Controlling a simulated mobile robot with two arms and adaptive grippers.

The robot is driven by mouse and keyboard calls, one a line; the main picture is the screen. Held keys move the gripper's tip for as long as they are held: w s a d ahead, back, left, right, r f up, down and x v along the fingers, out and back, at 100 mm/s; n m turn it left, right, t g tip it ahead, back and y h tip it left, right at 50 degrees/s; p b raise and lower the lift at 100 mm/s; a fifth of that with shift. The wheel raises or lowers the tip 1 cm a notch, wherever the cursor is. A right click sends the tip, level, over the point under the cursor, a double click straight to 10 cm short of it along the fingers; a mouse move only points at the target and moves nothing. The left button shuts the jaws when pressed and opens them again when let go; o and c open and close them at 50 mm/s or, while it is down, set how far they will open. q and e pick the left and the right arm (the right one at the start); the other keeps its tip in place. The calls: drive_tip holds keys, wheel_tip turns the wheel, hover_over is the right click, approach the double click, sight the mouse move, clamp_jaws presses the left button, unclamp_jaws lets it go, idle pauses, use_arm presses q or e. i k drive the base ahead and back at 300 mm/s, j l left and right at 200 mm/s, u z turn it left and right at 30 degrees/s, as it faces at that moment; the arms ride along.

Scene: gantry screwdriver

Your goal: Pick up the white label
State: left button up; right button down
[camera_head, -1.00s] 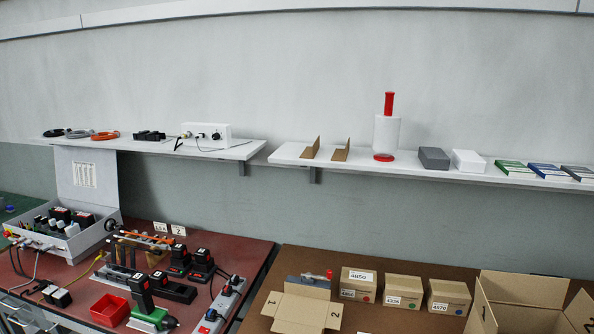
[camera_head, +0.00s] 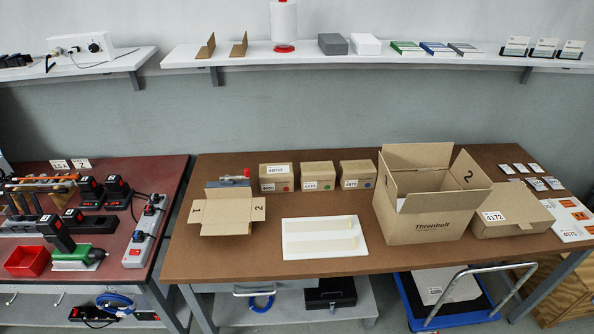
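Several small white labels (camera_head: 538,184) with dark print lie in rows at the far right of the brown table (camera_head: 195,262). Other white labels are stuck on boxes, such as the one reading 4172 (camera_head: 494,217) on the flat closed carton (camera_head: 508,212). A white sheet or board (camera_head: 300,252) with two pale strips lies at the middle front of the table. I cannot tell which label the task means. Neither of my grippers is in view.
A large open carton (camera_head: 428,228) stands right of the white sheet, partly blocking the table behind it. A small open box (camera_head: 228,222) and three closed boxes (camera_head: 317,175) stand left and behind. A blue trolley (camera_head: 413,312) is below the table.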

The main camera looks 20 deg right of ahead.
sight(549, 205)
drive_tip(key=k+l+z, duration=0.1)
drive_tip(key=l+z, duration=0.15)
drive_tip(key=z, duration=0.25)
drive_tip(key=l+z, duration=0.3)
drive_tip(key=z, duration=0.2)
drive_tip(key=l+z, duration=0.25)
drive_tip(key=z, duration=0.25)
